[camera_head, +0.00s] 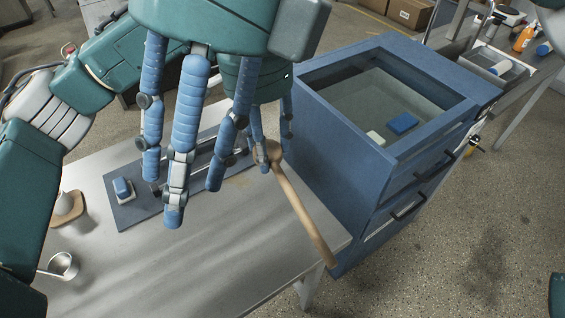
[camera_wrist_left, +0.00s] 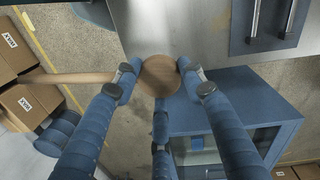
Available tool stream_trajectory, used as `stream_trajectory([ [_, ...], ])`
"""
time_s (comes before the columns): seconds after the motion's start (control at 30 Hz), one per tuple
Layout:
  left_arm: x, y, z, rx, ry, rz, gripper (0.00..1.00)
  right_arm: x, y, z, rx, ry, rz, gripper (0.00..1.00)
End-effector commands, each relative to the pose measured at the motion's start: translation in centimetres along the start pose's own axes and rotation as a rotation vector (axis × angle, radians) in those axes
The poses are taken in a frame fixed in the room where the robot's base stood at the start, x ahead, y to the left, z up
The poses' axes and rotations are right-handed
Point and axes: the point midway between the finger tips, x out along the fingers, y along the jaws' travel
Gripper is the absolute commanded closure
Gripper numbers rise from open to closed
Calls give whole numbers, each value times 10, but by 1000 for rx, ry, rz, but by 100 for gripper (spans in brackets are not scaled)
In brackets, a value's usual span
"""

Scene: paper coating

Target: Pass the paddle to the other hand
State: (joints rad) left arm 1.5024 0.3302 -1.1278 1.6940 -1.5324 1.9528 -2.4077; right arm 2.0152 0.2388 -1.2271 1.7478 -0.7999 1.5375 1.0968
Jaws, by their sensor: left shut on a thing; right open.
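The wooden paddle (camera_head: 302,212) has a round head and a long straight handle. In the head view its handle slants down to the right beyond the table edge. My left gripper (camera_head: 268,150) is shut on the paddle's head, which is partly hidden there. In the left wrist view the round head (camera_wrist_left: 160,76) sits between the fingertips of my left gripper (camera_wrist_left: 164,90), with the handle pointing left. My right gripper (camera_head: 182,192) is open and empty in the foreground, left of the paddle, its blue fingers pointing down.
A blue cabinet (camera_head: 335,150) with a recessed top stands close on the right.

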Motion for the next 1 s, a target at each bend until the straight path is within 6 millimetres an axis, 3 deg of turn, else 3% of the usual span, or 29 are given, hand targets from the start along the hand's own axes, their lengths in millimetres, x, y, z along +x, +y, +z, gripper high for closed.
stream_trajectory([
  [0.1, 0, 0, 0, 0, 0, 0, 86, 16, -50, -7, 54, -18, -300, 58],
  [0.2, 0, 0, 0, 0, 0, 0, 86, 15, -83, -11, 100, -35, -473, 58],
  [0.3, 0, 0, 0, 0, 0, 0, 86, 11, -102, -13, 128, -49, -577, 58],
  [0.57, 0, 0, 0, 0, 0, 0, 86, 24, -123, -14, 146, -54, -629, 58],
  [1.0, 0, 0, 0, 0, 0, 0, 86, 88, -168, -14, 145, -54, -623, 58],
])
